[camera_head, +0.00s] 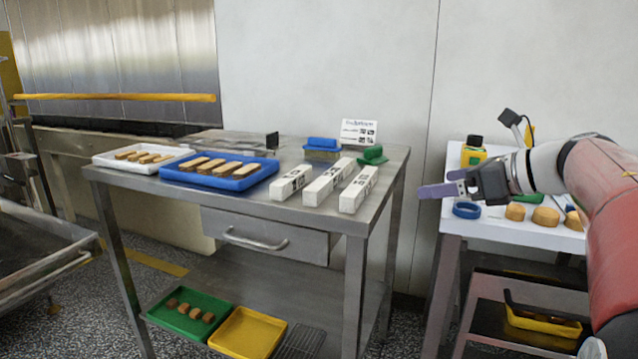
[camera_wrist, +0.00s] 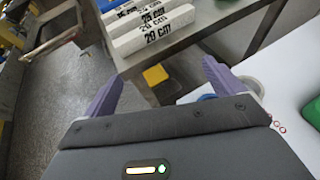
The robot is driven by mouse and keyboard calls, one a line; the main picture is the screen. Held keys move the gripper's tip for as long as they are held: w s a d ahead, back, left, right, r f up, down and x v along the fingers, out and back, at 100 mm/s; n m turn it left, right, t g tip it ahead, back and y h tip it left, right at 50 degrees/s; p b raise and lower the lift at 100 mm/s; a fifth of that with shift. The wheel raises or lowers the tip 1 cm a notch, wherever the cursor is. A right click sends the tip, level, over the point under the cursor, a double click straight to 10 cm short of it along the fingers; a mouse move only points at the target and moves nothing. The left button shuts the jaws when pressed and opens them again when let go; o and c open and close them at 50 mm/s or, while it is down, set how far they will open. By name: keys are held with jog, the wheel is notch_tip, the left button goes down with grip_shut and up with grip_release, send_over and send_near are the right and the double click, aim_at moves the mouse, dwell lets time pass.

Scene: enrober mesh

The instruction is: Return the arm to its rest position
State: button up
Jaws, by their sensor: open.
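My gripper (camera_head: 443,184) is at the right in the head view, held in the air over the left edge of the white side table (camera_head: 540,234). Its purple fingers point left, toward the steel table. In the wrist view my gripper (camera_wrist: 160,84) shows its two purple fingers spread wide apart with nothing between them. My red and white arm reaches in from the right edge of the head view.
The steel table (camera_head: 275,215) bears white blocks (camera_head: 327,182), a blue tray (camera_head: 219,171), a white tray (camera_head: 143,158) and brushes. A blue ring (camera_head: 467,210), a yellow bottle (camera_head: 473,152) and brown pieces are on the white table. A gap separates the tables.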

notch_tip(320, 180, up, 8)
jog(key=s+d+f+m+t+h, duration=0.15)
jog(key=m+t+h, duration=0.75)
jog(key=m, duration=1.1)
jog(key=s+f+m+g+h, duration=0.5)
jog(key=s+f+m, duration=0.5)
jog(key=f+m, duration=0.65)
jog(key=s+a+f+m+g+y, duration=0.2)
jog(key=s+a+f+m+g, duration=0.2)
jog(key=s+f, duration=0.2)
jog(key=s+a+f+m+g+y, duration=0.2)
jog(key=s+a+f+m+g, duration=0.2)
jog(key=s+f, duration=0.3)
jog(key=shift+s+a+f, duration=0.2)
jog(key=shift+s+a, duration=0.2)
jog(key=shift+s, duration=0.25)
